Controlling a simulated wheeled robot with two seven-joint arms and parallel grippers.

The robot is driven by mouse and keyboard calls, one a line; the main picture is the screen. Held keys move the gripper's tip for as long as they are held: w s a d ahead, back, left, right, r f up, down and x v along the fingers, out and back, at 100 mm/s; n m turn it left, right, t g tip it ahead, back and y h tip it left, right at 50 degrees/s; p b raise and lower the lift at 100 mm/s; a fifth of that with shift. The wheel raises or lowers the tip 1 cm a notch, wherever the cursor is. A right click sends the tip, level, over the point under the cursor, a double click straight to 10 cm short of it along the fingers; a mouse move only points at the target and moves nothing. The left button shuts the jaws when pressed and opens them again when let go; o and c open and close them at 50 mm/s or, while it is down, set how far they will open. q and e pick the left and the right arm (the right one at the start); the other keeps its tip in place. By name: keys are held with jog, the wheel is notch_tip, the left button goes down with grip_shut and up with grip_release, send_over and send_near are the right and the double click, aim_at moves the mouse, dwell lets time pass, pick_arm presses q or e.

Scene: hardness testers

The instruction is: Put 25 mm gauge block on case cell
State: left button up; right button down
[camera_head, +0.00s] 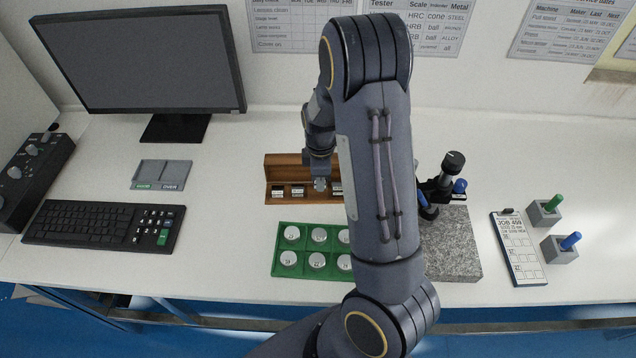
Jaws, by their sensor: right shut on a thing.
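A brown wooden case (289,161) with an upright back stands open on the white table. Small metal gauge blocks sit in its front row of cells, among them one at the left (278,192) and one beside it (298,191). My right gripper (320,186) points down over the front row of the case, right of these two blocks. It is shut on a small block, taken as the 25 mm gauge block, which is mostly hidden by the fingers. I cannot tell whether it touches the cell floor. My arm covers the right end of the case. My left gripper is out of view.
A green tray (304,250) with several round discs lies in front of the case. A granite block (455,258) with a dark stand is to the right. A grey two-part tray (161,174), keyboard (104,226) and monitor (142,62) are at left; a job card (518,248) at right.

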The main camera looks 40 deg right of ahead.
jog(key=shift+w+f, duration=0.45)
jog(key=shift+f, duration=0.1)
jog(key=shift+f+p, duration=0.5)
jog(key=shift+f, duration=1)
